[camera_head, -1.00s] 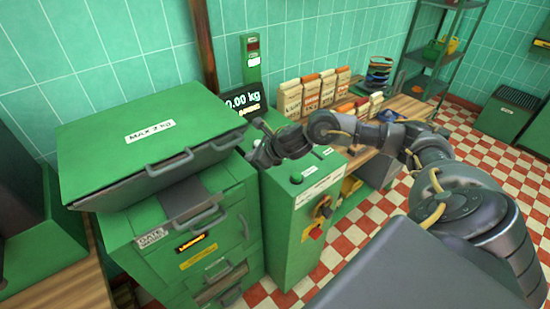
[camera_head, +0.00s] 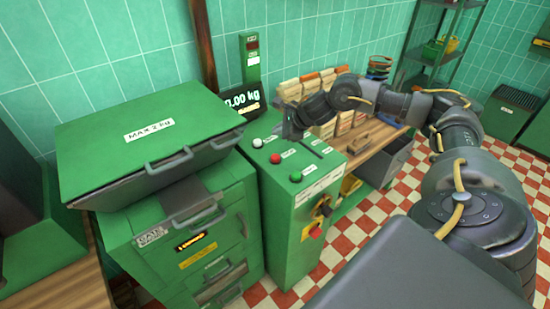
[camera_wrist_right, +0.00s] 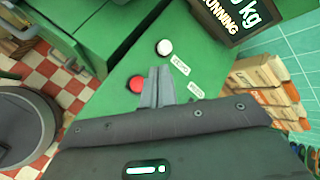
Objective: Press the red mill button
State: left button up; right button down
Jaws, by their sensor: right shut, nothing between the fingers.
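A red button (camera_head: 275,158) sits on top of the green control cabinet (camera_head: 283,220), between a white button (camera_head: 257,143) and a green button (camera_head: 296,177). My right gripper (camera_head: 287,133) is shut and empty, over the back part of the cabinet top, beyond the red button. In the right wrist view, the closed fingertips (camera_wrist_right: 158,72) lie just right of the red button (camera_wrist_right: 136,84) and below the white button (camera_wrist_right: 164,47). The red button is uncovered. I cannot tell the fingertips' height above the panel. My left gripper is not in view.
A green machine with a sloped lid (camera_head: 140,135) stands close on the left. A scale display (camera_head: 243,98) is behind the cabinet. Paper bags (camera_head: 310,85) stand on the wooden bench at right. A red knob (camera_head: 315,232) is on the cabinet front.

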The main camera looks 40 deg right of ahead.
jog(key=b, duration=0.4)
send_over(278, 158)
notch_tip(278, 158, down, 7)
jog(key=shift+r, duration=0.1)
jog(key=shift+f+b, duration=0.75)
jog(key=shift+b, duration=0.15)
dwell(1.0)
jog(key=shift+f+b, duration=0.4)
jog(key=shift+b, duration=0.15)
jog(key=shift+f+b, duration=0.5)
jog(key=shift+b, duration=0.1)
dwell(0.6)
jog(key=shift+r, duration=0.15)
jog(key=shift+r+p, duration=0.55)
jog(key=shift+r, duration=0.25)
jog(key=shift+r, duration=0.15)
